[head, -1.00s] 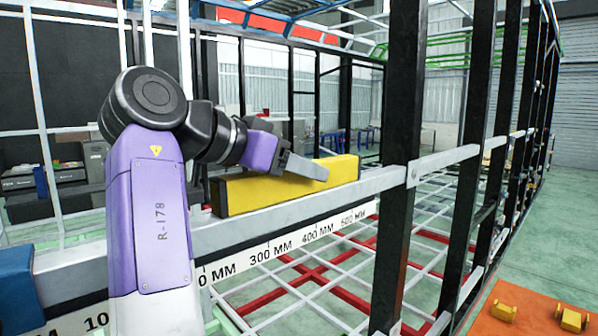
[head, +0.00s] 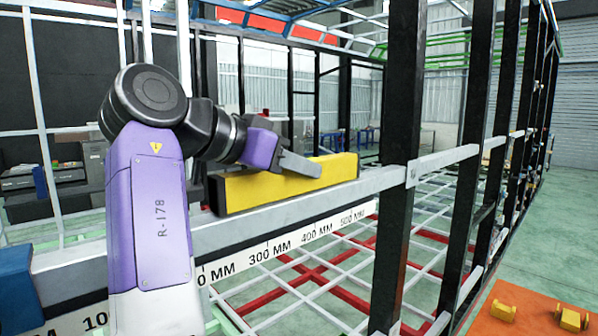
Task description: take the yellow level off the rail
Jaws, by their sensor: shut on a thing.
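The yellow level (head: 275,191) is a long yellow block with a dark left end. It lies lengthwise along the top of the grey rail (head: 330,195), above the millimetre scale. My gripper (head: 303,165) reaches across it from the left, with a grey finger over the level's top near its middle. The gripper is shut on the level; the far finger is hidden. The level looks at or very slightly above the rail, and I cannot tell whether they touch.
A black upright post (head: 400,160) stands just right of the level. A blue block (head: 15,290) sits on the rail at the far left. An orange mat (head: 535,315) with yellow pieces lies on the floor at the lower right. Red and white bars cross below the rail.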

